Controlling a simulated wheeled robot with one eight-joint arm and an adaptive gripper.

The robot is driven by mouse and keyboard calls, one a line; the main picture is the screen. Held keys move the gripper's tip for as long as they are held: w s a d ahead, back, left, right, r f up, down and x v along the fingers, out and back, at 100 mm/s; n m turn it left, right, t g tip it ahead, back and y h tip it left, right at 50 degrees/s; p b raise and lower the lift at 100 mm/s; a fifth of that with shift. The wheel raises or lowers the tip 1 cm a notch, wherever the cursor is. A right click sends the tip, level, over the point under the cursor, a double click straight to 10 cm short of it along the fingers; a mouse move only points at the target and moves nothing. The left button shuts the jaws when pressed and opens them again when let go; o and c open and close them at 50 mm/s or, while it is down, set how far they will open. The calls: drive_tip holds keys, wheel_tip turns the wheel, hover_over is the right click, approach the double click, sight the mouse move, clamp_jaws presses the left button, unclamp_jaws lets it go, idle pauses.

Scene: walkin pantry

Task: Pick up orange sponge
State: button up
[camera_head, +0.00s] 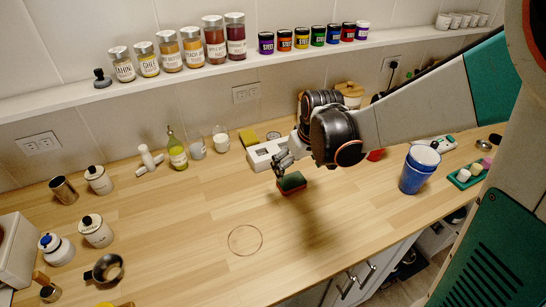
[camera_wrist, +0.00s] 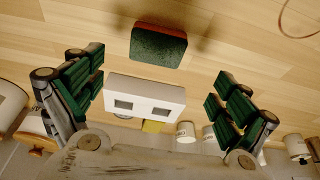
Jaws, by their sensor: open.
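The orange sponge (camera_head: 291,184) lies on the wooden counter, with a dark green top and orange-red sides. In the wrist view the sponge (camera_wrist: 158,47) is at the top centre, beyond the fingertips and roughly midway between them. My gripper (camera_head: 283,163) is just above the sponge and slightly to its left in the head view. I cannot tell the exact height gap to the sponge.
A white box with two square openings (camera_head: 266,154) stands just behind the sponge. A yellow sponge (camera_head: 249,137) lies farther back. A blue cup (camera_head: 419,170) stands to the right. The counter in front is clear around a thin ring (camera_head: 245,240).

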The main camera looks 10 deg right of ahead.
sight(292, 180)
drive_tip(key=b+x, duration=0.1)
drive_tip(key=x, duration=0.3)
drive_tip(key=b+x, duration=0.2)
drive_tip(key=x, duration=0.3)
drive_tip(key=shift+w+d, duration=0.15)
drive_tip(key=shift+d, duration=0.05)
drive_tip(key=c, duration=0.8)
